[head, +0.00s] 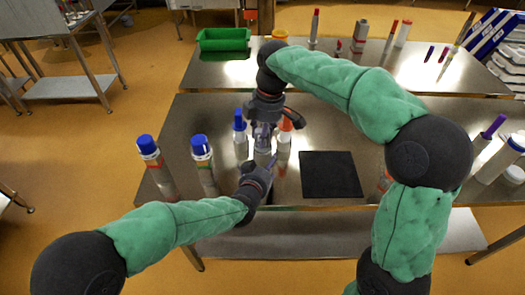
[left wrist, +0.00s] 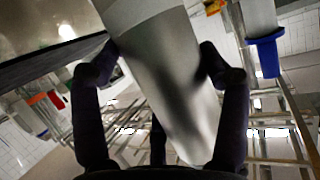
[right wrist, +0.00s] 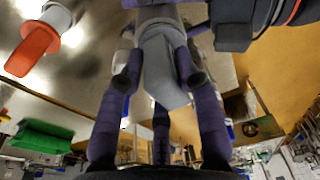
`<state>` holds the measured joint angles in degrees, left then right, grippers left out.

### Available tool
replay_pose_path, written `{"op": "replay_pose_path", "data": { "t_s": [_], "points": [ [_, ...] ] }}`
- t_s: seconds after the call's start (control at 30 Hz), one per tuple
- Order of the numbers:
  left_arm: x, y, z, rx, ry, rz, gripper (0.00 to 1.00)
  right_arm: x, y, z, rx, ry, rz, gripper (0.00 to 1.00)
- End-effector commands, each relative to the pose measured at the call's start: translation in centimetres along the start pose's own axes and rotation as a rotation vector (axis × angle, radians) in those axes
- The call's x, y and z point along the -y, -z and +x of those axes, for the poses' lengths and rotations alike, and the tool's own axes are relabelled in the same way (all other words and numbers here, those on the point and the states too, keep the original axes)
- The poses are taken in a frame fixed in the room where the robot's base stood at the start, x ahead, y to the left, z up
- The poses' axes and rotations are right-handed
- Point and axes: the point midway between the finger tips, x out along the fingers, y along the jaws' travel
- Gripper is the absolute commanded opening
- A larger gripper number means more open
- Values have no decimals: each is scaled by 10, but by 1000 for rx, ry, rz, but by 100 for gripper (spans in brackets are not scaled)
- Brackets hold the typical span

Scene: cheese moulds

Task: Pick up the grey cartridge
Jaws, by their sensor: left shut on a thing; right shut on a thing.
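The grey cartridge (head: 262,157) is between my two grippers, near the front edge of the front table. In the left wrist view its grey body (left wrist: 165,65) sits between the fingers of my left gripper (left wrist: 158,62), which is shut on it. In the right wrist view its grey top end (right wrist: 163,70) is between the fingers of my right gripper (right wrist: 157,82), which is shut on it from above. In the head view my right gripper (head: 264,132) is above my left gripper (head: 262,172). The fingers hide much of the cartridge; I cannot tell whether it touches the table.
Blue-capped bottles (head: 203,160) and (head: 152,160) stand at left, with a smaller blue-tipped tube (head: 240,135) close by. An orange-tipped tube (head: 285,135) is just right of the grippers. A black mat (head: 331,175) lies right of them. A green bin (head: 223,39) is on the back table.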

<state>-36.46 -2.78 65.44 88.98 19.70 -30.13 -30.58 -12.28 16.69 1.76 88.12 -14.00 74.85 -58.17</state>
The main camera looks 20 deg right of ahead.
Motion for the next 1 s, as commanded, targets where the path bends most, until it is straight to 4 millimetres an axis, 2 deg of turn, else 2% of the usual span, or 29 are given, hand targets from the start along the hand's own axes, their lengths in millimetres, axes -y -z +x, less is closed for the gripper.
{"op": "replay_pose_path", "data": {
  "t_s": [0.27,0.43,0.57,0.9,1.0],
  "points": [
    [0,-1,0,3,-1,0,30,0,0,-2,-1,-1,0,0],
    [0,-2,0,3,-1,0,30,-1,3,-19,-3,-4,0,0],
    [0,-2,0,3,-1,0,30,-1,6,-45,-4,-6,0,0],
    [0,-2,0,3,-1,0,30,-1,17,-132,-3,-4,-1,0],
    [0,-2,0,3,-1,0,30,-1,19,-149,-2,-2,0,0]
  ]
}}
